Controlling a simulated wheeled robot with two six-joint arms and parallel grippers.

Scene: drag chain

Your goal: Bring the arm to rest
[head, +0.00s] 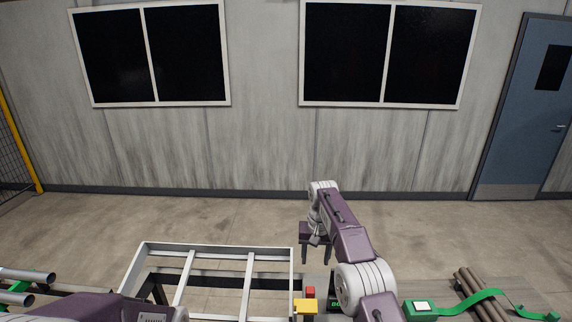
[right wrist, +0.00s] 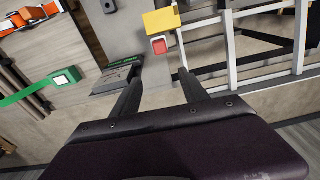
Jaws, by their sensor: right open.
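My right arm reaches forward from the bottom of the head view. Its gripper (head: 316,262) points down, with the two fingers apart and nothing seen between them. In the right wrist view the same gripper (right wrist: 160,84) is open, its fingers spread over a grey surface. My left arm shows only as a link at the bottom left of the head view. The left gripper is out of view. I cannot make out a drag chain.
A pale metal frame (head: 249,278) lies left of the right gripper. Near it are a yellow block (head: 306,306) and a red block (head: 310,292). A green strap with its box (head: 421,306) and brown rods (head: 468,284) lie right. The floor beyond is clear.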

